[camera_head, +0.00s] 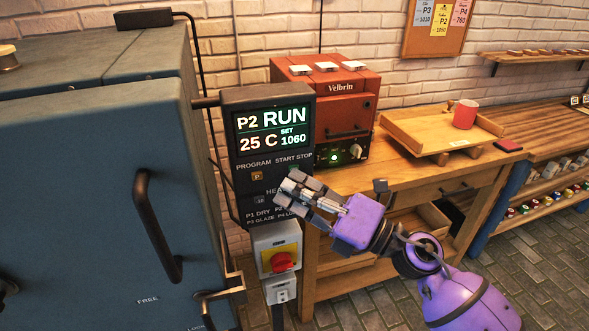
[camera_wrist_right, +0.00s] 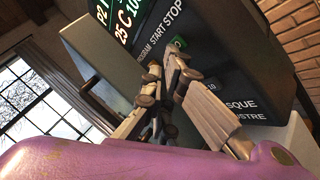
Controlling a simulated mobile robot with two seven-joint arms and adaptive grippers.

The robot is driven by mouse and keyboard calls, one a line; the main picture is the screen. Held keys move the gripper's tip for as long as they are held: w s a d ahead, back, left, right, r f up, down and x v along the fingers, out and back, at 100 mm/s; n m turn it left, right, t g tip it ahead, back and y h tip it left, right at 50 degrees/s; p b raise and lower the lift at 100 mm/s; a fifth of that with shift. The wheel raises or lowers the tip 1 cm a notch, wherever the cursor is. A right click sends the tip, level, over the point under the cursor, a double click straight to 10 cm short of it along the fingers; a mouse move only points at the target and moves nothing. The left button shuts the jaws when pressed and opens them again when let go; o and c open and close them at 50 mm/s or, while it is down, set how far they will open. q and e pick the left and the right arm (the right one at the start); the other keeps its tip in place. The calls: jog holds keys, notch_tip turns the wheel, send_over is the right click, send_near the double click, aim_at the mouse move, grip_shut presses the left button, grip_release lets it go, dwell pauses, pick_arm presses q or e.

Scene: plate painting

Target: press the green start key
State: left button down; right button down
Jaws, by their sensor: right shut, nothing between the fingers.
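The dark control panel (camera_head: 267,150) stands beside the blue kiln. Its screen (camera_head: 270,130) reads P2 RUN, 25 C, SET 1060. The green start key (camera_wrist_right: 179,42) shows under the START STOP lettering in the right wrist view, just beyond my fingertips. In the head view the gripper partly covers that area. My right gripper (camera_head: 290,186) is shut and empty in front of the panel's keys. Its fingers (camera_wrist_right: 166,75) point up at the panel in the wrist view; I cannot tell whether they touch the key. My left gripper is not in view.
The blue kiln (camera_head: 90,130) with its handle fills the left. Below the panel is a red switch on a yellow plate (camera_head: 281,260). A red Velbrin box (camera_head: 330,105) stands behind on the wooden bench (camera_head: 385,175), near a tray and red mug (camera_head: 465,114).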

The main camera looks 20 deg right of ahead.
jog(key=shift+s, duration=0.8)
jog(key=shift+s+d+p, duration=0.15)
jog(key=shift+s+p, duration=0.2)
jog(key=shift+s, duration=2.15)
